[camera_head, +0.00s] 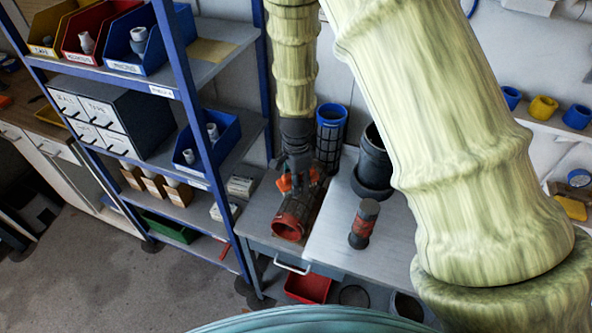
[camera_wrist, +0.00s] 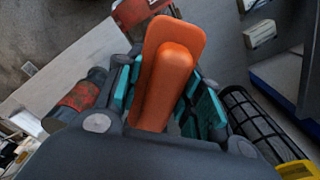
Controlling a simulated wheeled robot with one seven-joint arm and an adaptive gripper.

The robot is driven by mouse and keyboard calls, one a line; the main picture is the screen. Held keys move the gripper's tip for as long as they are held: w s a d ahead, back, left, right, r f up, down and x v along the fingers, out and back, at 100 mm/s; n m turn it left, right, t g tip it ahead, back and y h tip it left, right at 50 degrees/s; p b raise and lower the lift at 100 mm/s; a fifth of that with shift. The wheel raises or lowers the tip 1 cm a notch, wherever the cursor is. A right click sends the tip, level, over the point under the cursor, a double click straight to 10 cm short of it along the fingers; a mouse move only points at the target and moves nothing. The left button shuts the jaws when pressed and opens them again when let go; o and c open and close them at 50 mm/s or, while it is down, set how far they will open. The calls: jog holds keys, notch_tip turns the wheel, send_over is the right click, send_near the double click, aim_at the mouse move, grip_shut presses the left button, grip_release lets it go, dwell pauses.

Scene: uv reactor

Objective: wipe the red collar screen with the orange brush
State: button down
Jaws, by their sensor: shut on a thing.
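The red collar screen lies tilted on the bench in the head view, its open red collar (camera_head: 291,228) towards the camera and its dark body partly hidden under my gripper (camera_head: 300,183). My gripper is shut on the orange brush (camera_head: 284,184), just above the screen's body; I cannot tell whether brush and screen touch. In the wrist view the brush (camera_wrist: 170,75) stands between the teal-padded fingers (camera_wrist: 160,100). A red part at that view's top edge may be the collar; the brush and fingers hide what lies beneath.
A blue-collared screen (camera_head: 331,130) stands behind, with a black vessel (camera_head: 374,165) beside it. A red-banded cylinder (camera_head: 364,222) stands at right. Blue shelving (camera_head: 205,130) borders the left. The wrist view shows a dark mesh cylinder (camera_wrist: 262,122) near something yellow. The bench's front right is clear.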

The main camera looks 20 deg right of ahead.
jog(key=shift+r+p, duration=0.65)
jog(key=shift+r, duration=0.6)
